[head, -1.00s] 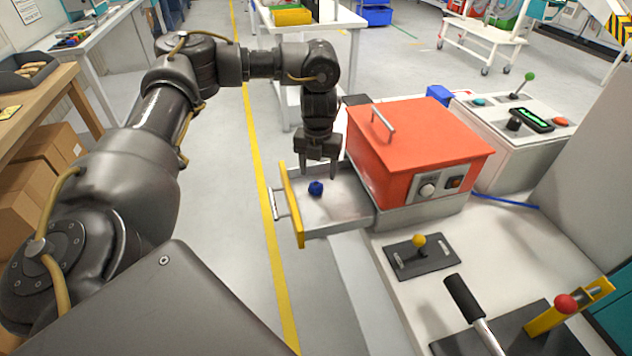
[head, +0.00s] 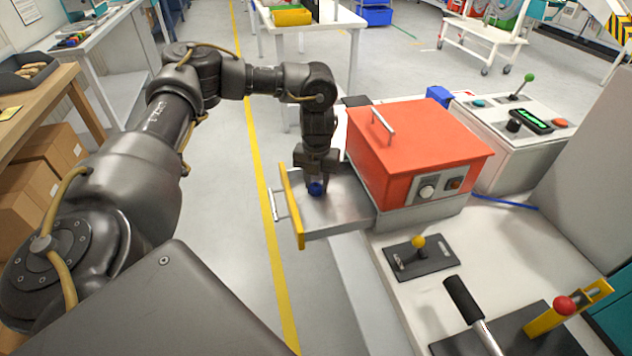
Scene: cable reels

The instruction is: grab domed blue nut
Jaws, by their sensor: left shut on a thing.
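The domed blue nut (head: 316,189) is in the open metal drawer (head: 345,208), toward its left side. My left gripper (head: 316,184) points down into the drawer and is shut on the nut, with its fingers on either side of it. The fingers partly hide the nut. I cannot tell whether the nut still touches the drawer floor. My right gripper is not in the head view.
The drawer has a yellow front (head: 292,207) with a handle and sits under an orange box (head: 415,150). A yellow-knobbed lever plate (head: 420,258), a black-handled lever (head: 465,300) and a red-knobbed lever (head: 565,305) stand on the white bench at the right.

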